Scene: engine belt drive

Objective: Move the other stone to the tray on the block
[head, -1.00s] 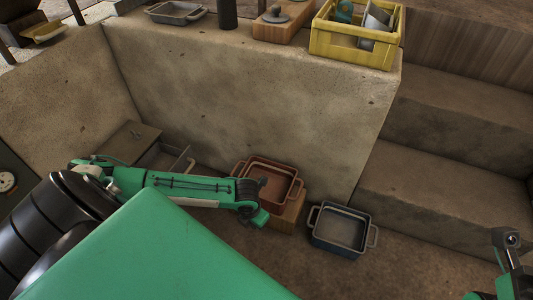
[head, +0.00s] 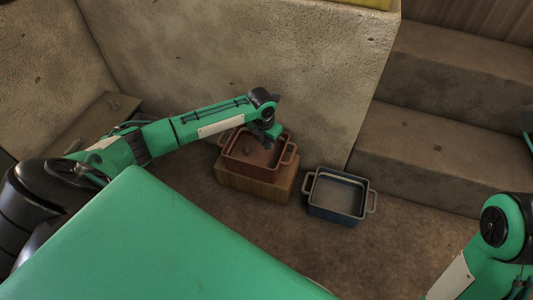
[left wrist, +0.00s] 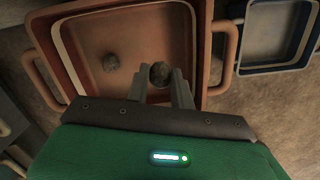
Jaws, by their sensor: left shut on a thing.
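The red-brown tray (head: 250,171) with two side handles sits on the wooden block (head: 253,188). It also shows in the left wrist view (left wrist: 140,30). One grey stone (left wrist: 110,62) lies on the tray floor, toward the left in that view. My left gripper (head: 273,140) is over the tray's far right part. In the left wrist view its two fingers are shut on a second dark round stone (left wrist: 159,74), which shows over the tray's inside. How high this stone is above the tray floor I cannot tell. My right gripper is out of frame.
An empty blue-grey tray (head: 338,209) stands on the ground just right of the block. A concrete wall (head: 240,60) rises behind both trays. Concrete steps (head: 430,150) stand at the right. The ground in front of the blue-grey tray is clear.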

